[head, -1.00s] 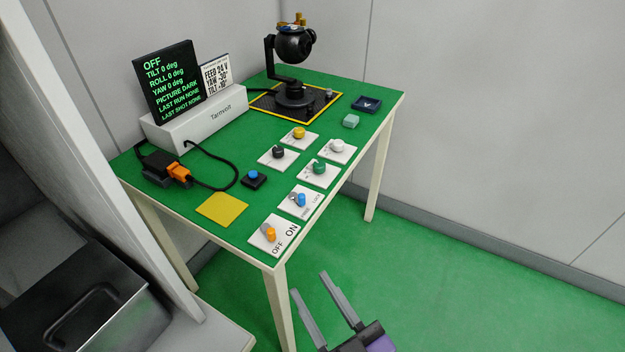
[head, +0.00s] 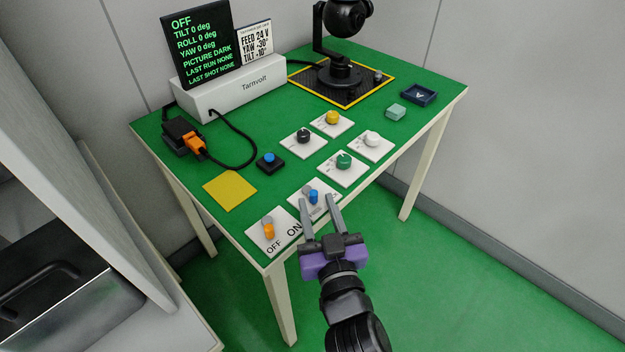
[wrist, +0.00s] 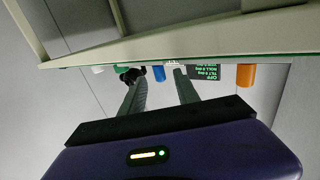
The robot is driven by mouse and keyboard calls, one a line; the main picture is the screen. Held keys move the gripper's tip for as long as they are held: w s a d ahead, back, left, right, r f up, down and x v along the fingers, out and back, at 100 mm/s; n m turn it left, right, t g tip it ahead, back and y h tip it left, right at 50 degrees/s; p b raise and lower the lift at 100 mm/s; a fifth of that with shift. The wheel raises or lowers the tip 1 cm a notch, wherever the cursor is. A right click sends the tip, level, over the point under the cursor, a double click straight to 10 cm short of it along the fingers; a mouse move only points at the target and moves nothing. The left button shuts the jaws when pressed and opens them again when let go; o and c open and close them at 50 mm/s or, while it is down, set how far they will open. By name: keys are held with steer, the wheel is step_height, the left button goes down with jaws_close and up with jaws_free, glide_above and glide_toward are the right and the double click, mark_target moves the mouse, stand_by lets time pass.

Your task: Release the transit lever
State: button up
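The transit lever (head: 313,196) has a blue knob and stands on a white plate (head: 296,197) near the table's front edge. The plate's lettering is mostly covered by my fingers. My gripper (head: 319,202) is open and empty. Its fingertips are at the near side of the lever's plate; contact with the lever cannot be made out. In the wrist view the blue knob (wrist: 159,74) shows beyond and between the two fingertips, close to the left one. An orange-knobbed lever (head: 268,230) on an OFF/ON plate stands to the left.
Green, black, yellow and white knobs stand behind on the green table (head: 290,100). A blue button (head: 269,158) and a yellow square (head: 230,190) lie left. The gimbal camera (head: 340,72) stands at the back. The display (head: 200,50) reads OFF. Floor to the right is clear.

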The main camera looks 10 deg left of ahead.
mark_target(312, 191)
steer(key=p+x, duration=0.1)
steer(key=x, duration=0.5)
steer(key=shift+w+a, duration=0.15)
steer(key=shift+w, duration=0.2)
steer(key=shift+c, duration=0.5)
jaws_close()
